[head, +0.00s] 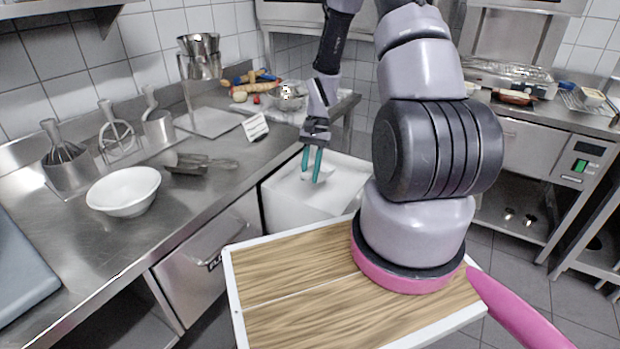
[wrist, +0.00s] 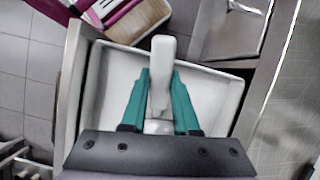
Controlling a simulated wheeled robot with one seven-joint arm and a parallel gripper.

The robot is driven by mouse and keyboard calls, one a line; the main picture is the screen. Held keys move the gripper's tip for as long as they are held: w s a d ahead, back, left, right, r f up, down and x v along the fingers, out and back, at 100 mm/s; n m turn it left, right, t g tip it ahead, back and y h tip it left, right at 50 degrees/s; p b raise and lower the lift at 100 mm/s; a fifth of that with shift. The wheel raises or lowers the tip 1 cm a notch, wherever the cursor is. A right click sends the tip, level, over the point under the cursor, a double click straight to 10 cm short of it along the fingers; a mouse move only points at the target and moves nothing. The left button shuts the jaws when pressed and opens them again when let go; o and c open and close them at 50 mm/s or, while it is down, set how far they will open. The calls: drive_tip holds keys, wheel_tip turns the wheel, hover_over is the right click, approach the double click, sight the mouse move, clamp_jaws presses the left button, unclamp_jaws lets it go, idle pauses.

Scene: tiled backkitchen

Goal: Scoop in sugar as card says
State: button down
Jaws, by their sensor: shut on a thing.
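My gripper (head: 311,165), with teal fingers, is over the white open bin (head: 345,165) beside the counter's end. In the wrist view my gripper (wrist: 160,95) is shut on a white scoop (wrist: 162,60), its pale handle between the fingers. The white bin (wrist: 101,75) shows around it there. The bin's inside is plain white, so I cannot tell the sugar's level or whether the scoop holds any. A small card (head: 255,127) stands on the counter; its print is too small to read. A white bowl (head: 124,190) stands empty on the counter at the left.
Tongs-like utensils (head: 200,163) lie behind the bowl. Several utensil holders (head: 115,130) line the wall. Vegetables (head: 255,87) and a metal bowl (head: 289,95) stand at the counter's far end. The counter front (head: 215,258) borders the bin.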

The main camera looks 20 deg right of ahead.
drive_tip(key=shift+r, duration=1.4)
wheel_tip(320, 180, up, 12)
drive_tip(key=t+h, duration=0.2)
drive_tip(key=shift+t, duration=0.3)
drive_tip(key=shift+f, duration=0.1)
